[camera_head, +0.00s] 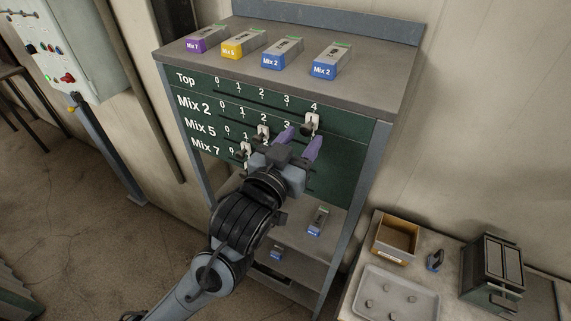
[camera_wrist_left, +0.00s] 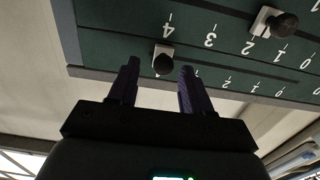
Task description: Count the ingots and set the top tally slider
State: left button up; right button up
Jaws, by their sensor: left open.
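The green tally board (camera_head: 345,165) has rows Top, Mix 2, Mix 5 and Mix 7. The top slider (camera_head: 312,122), a white plate with a dark knob, stands at the mark 4; it also shows in the left wrist view (camera_wrist_left: 163,60). My left gripper (camera_head: 304,135) is open, its purple fingers pointing at this slider. In the wrist view the knob appears between the fingertips; contact cannot be told. The Mix 2 slider (camera_head: 263,131) is near 2, the Mix 5 slider (camera_head: 246,149) near 1. Ingots on the top shelf are purple Mix 7 (camera_head: 203,41), a yellow one (camera_head: 238,46) and two blue Mix 2 (camera_head: 279,55) (camera_head: 325,66).
Lower shelves hold more ingots (camera_head: 318,221) (camera_head: 276,252), partly hidden by my arm. At the right, a side table carries an open box (camera_head: 396,238), a grey tray (camera_head: 385,308) and a dark metal unit (camera_head: 492,272). A control box (camera_head: 65,50) hangs at the left.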

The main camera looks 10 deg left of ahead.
pick_arm(q)
jog(key=b+v, duration=0.2)
jog(key=v, duration=0.5)
jog(key=shift+f, duration=0.1)
jog(key=s+a+f+n+g+y+p, duration=0.1)
jog(key=s+a+f+g+p, duration=0.15)
jog(key=f, duration=0.65)
jog(key=s+a+f+n+g+y+p, duration=0.1)
jog(key=s+a+f+n+g+p, duration=0.15)
jog(key=f, duration=0.75)
jog(key=s+a+f+m+g+p, duration=0.1)
jog(key=s+a+f+g, duration=0.1)
jog(key=s, duration=0.4)
jog(key=s+a+f+g+y+p, duration=0.1)
jog(key=s+a+f+g, duration=0.2)
jog(key=s+f, duration=0.3)
jog(key=s+a+f+m+g+y+p, duration=0.1)
jog(key=s+a+f+g+p, duration=0.1)
jog(key=s, duration=0.4)
notch_tip(320, 180, down, 2)
jog(key=shift+a+f+m+g, duration=0.1)
jog(key=shift+a+m+g, duration=0.25)
jog(key=shift+g, duration=0.55)
